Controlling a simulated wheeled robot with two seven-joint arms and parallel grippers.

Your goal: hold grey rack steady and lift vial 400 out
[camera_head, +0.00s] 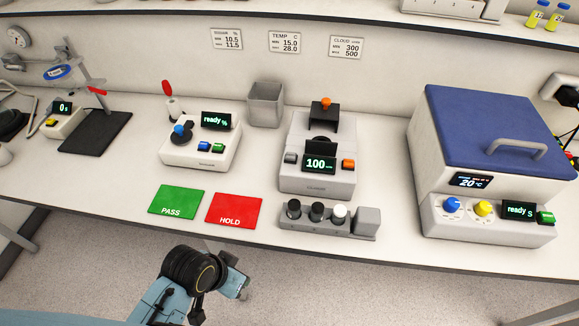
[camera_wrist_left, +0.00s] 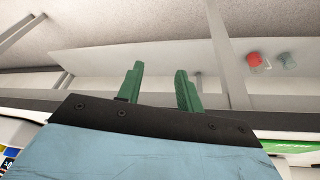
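The grey rack (camera_head: 330,228) stands near the counter's front edge, with a grey block at its right end. It holds two dark-capped vials, one at the left (camera_head: 294,209) and one in the middle (camera_head: 317,211), and a white-capped vial (camera_head: 339,214) at the right. I cannot read which one is 400. My left gripper is low in front of the counter in the head view, left of the rack and apart from it. In the left wrist view its two green fingers (camera_wrist_left: 158,84) are spread with nothing between them. My right gripper is not in view.
A grey meter (camera_head: 318,180) reading 100 stands right behind the rack. Red HOLD (camera_head: 235,211) and green PASS (camera_head: 176,201) mats lie to the left. A blue-lidded bath (camera_head: 490,135) stands to the right. Bare counter lies between rack and bath.

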